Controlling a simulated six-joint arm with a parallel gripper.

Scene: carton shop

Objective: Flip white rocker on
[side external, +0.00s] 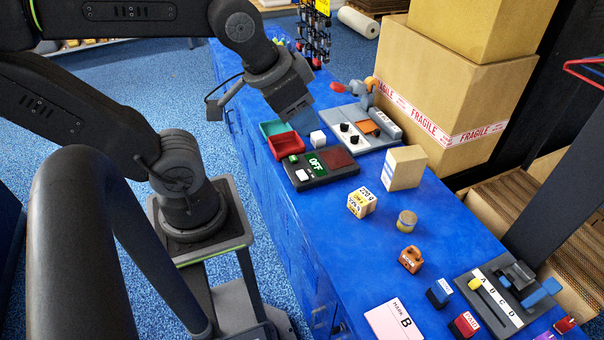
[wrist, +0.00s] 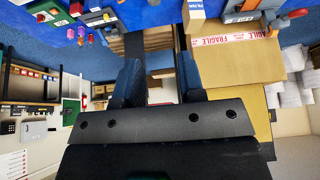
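The white rocker (side external: 302,175) sits at the near left corner of a dark switch panel (side external: 320,178) on the blue table. A green rocker (side external: 293,158) is beside it. The panel's lit green display (side external: 316,164) reads OFF. My gripper (side external: 303,128) is above the table, behind the panel in the side view and apart from the rocker. In the wrist view my gripper's two blue fingers (wrist: 159,68) stand wide apart with nothing between them. I cannot make out the white rocker in the wrist view.
Large cartons (side external: 450,95) stand beyond the table.

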